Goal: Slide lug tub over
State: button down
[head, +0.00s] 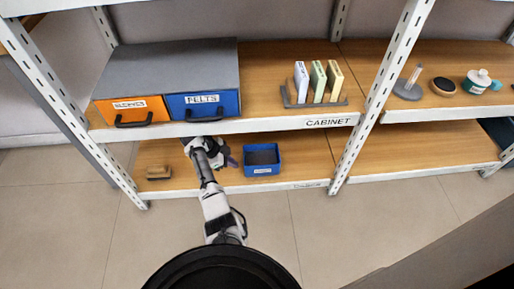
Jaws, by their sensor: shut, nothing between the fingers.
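A small blue open tub (248,170) with a dark inside and a white label on its front stands on the lower wooden shelf, near its front edge. I take it as the lug tub, but its label is too small to read. My gripper (232,162) is on the lower shelf just left of the tub, low and close to its left wall. It is shut and empty. Whether its fingertips touch the tub is hard to tell at this size.
The upper shelf (270,112) overhangs my arm, bearing orange (134,111) and blue (203,105) drawers. A white upright post (352,150) stands right of the tub, with bare shelf (305,160) between.

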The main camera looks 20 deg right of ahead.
send_near(269, 165)
jog(key=x, duration=0.5)
jog(key=shift+d, duration=0.4)
jog(key=shift+f+b, duration=0.35)
jog(key=shift+f, duration=0.15)
jog(key=shift+a+f, duration=0.15)
jog(key=shift+f, duration=0.1)
jog(key=shift+f, duration=0.1)
